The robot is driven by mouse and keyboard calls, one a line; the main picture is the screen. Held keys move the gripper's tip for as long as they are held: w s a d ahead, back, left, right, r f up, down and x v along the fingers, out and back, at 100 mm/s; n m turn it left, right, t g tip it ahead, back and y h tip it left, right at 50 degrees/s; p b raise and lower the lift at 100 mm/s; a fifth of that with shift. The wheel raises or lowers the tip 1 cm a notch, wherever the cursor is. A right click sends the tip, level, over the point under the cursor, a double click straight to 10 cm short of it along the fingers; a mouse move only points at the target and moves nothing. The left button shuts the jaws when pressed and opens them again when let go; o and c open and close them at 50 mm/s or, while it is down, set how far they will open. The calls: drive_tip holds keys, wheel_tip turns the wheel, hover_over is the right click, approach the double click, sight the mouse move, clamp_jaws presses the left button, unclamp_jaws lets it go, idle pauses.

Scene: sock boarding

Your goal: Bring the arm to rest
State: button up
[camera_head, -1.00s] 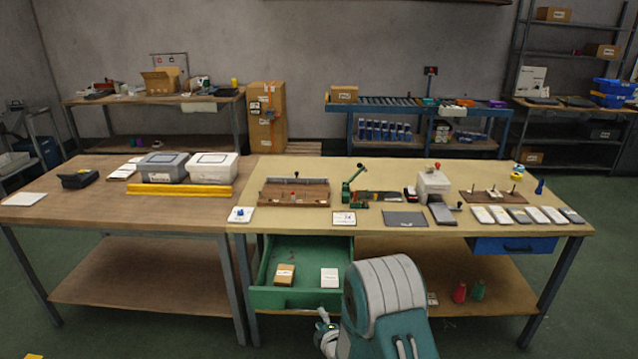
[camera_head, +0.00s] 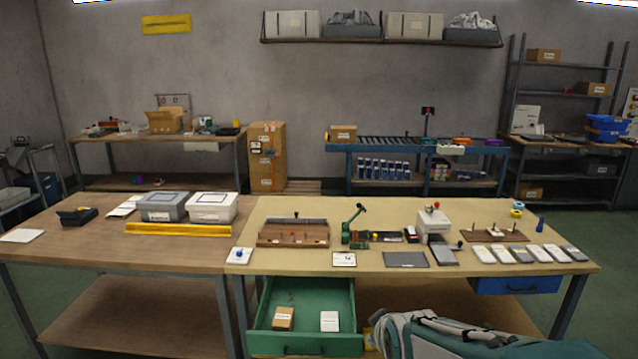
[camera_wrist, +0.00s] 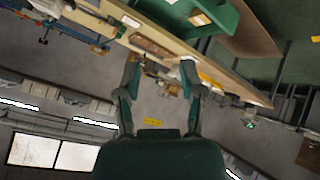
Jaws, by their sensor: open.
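My arm lies low at the bottom right of the head view, in front of the workbench (camera_head: 480,262). My gripper (camera_wrist: 160,75) shows in the wrist view with its two fingers spread apart and nothing between them. The wrist view is turned over, with the bench and the green drawer (camera_wrist: 228,30) along its top. In the head view my gripper's fingers cannot be made out clearly.
The green drawer (camera_head: 305,340) stands pulled out from the bench, close to the left of my arm. It holds a brown box (camera_head: 284,317) and a white card (camera_head: 330,321). A blue drawer (camera_head: 515,285) hangs at the right. Tools and several packs lie on the bench top.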

drive_tip(key=s+d+r+m+g, duration=0.1)
drive_tip(key=s+d+r+m, duration=0.1)
drive_tip(key=s, duration=0.9)
drive_tip(key=s+d+r+m+g, duration=0.1)
drive_tip(key=s+m, duration=0.4)
drive_tip(key=s, duration=0.6)
wheel_tip(320, 180, up, 2)
drive_tip(key=shift+s+d+r+m+g+h, duration=0.15)
drive_tip(key=shift+s+d+m+g+h, duration=0.2)
drive_tip(key=shift+g, duration=0.45)
